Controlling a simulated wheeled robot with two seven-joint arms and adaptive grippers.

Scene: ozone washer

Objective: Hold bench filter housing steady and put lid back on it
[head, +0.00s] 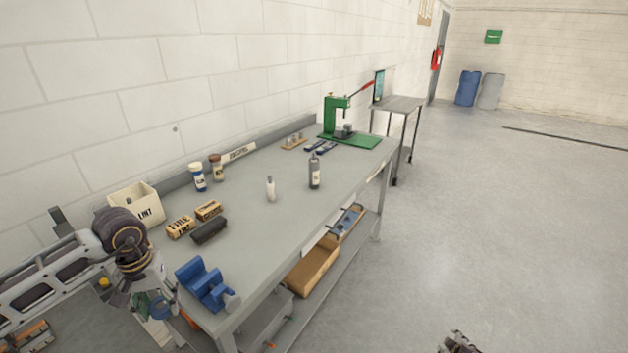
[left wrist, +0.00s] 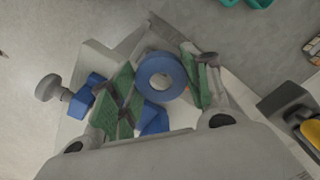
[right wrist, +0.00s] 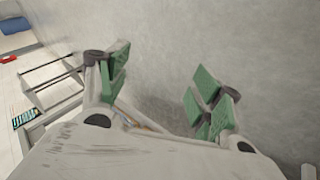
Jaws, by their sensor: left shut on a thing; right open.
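My left gripper (head: 148,300) is at the near left end of the bench, beside a blue vise (head: 203,284). In the left wrist view, its green-padded fingers are on both sides of a round blue thing (left wrist: 160,77) with a grey centre. I take this for the filter housing, and the gripper is shut on it. The vise's blue parts and grey knob (left wrist: 48,88) show behind the fingers. My right gripper (right wrist: 160,88) is open and empty, away from the bench; only its tip shows at the head view's bottom edge. I cannot make out the lid.
On the grey bench (head: 250,245) are a LINT box (head: 145,208), small cartons (head: 180,228), a dark block (head: 209,230), bottles (head: 315,172) and a green press (head: 335,118). A lower shelf holds a brown box (head: 312,268).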

